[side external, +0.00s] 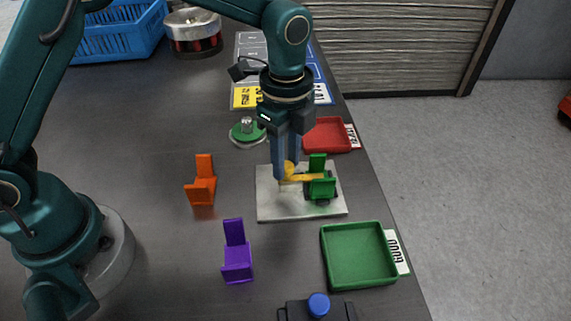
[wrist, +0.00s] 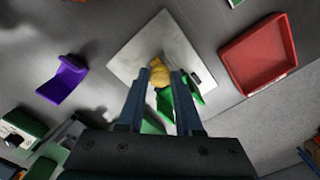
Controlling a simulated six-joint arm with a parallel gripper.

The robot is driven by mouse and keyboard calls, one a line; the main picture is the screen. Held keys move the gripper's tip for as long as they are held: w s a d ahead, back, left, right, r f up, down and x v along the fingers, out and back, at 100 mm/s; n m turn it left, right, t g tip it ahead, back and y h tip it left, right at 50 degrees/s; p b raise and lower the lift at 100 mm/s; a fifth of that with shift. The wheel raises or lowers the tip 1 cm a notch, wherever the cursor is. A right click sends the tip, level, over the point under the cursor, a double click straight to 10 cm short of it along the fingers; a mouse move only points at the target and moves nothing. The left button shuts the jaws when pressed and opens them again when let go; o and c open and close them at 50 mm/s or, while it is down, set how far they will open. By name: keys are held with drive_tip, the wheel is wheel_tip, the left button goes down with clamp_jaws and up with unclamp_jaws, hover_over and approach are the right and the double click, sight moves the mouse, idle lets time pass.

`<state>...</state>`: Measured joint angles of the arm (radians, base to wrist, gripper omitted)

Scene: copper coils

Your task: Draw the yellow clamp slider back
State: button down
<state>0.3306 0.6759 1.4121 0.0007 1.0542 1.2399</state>
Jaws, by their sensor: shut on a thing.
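The yellow clamp slider (side external: 300,178) is on a pale square plate (side external: 275,208). Its rounded knob also shows in the wrist view (wrist: 159,72), between my fingertips. My gripper (side external: 286,172) points down over the plate and is shut on the knob of the slider. The slider's yellow bar reaches right to a green L-shaped part (side external: 321,188) on the plate. This green part is partly hidden behind my finger in the wrist view (wrist: 187,103). I cannot tell whether the bar touches it.
An orange part (side external: 201,184) and a purple part (side external: 236,258) stand left of the plate. A green tray (side external: 359,257) is in front right, a red tray (side external: 328,136) behind. A green disc with a metal knob (side external: 247,132) is behind left. A box with a blue button (side external: 318,305) is at the front.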

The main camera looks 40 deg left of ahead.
drive_tip(key=shift+s+a, duration=1.45)
drive_tip(key=c, duration=0.6)
unclamp_jaws()
drive_tip(key=shift+r, duration=2.6)
